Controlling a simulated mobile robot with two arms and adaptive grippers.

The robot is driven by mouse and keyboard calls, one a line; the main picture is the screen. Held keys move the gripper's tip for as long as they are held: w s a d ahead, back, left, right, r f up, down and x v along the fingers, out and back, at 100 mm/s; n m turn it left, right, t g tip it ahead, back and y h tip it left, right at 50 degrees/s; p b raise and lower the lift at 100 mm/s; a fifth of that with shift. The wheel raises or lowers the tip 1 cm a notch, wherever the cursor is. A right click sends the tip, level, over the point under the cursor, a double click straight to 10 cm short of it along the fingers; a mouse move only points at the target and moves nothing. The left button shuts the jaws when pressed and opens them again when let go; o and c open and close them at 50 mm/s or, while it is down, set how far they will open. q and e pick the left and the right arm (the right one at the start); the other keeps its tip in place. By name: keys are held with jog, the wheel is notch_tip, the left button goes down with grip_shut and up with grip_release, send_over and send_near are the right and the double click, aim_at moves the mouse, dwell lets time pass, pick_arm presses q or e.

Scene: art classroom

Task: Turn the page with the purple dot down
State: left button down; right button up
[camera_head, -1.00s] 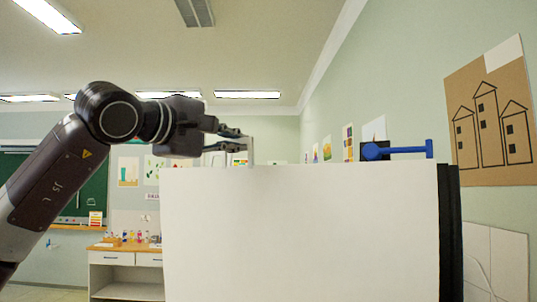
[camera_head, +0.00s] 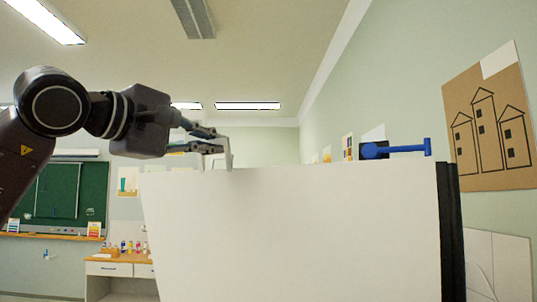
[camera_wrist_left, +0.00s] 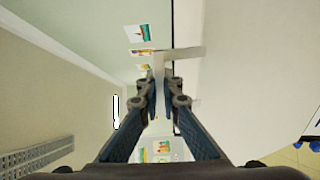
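A large white page (camera_head: 300,235) fills the lower middle of the head view, its top leaning toward me. No purple dot shows on its visible face. A narrow white tab (camera_head: 229,155) stands up from its top edge; it also shows in the left wrist view (camera_wrist_left: 158,68). My left gripper (camera_head: 222,147) is at the tab, over the left half of the top edge. In the wrist view its fingers (camera_wrist_left: 159,98) are closed around the tab's stem. My right gripper is not in view.
A black board edge (camera_head: 450,230) stands behind the page at right, with a blue clamp-like part (camera_head: 395,150) above it. A brown house drawing (camera_head: 490,125) hangs on the right wall. A cabinet with paint bottles (camera_head: 120,267) is at the left back.

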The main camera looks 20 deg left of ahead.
pick_arm(q)
jog(key=shift+w+f, duration=0.1)
jog(key=shift+f, duration=0.05)
jog(key=s+a+f+b, duration=0.2)
jog(key=s+f+b, duration=0.1)
jog(key=s, duration=0.5)
jog(key=shift+s+a, duration=0.2)
jog(key=shift+a, duration=0.2)
jog(key=shift+f, duration=0.1)
jog(key=shift+b, duration=0.3)
jog(key=s+a+f+b, duration=0.2)
jog(key=s+f+b, duration=0.1)
jog(key=s+f, duration=0.2)
jog(key=shift+v, duration=1.25)
jog(key=shift+s+d+b, duration=0.1)
jog(key=shift+b, duration=0.2)
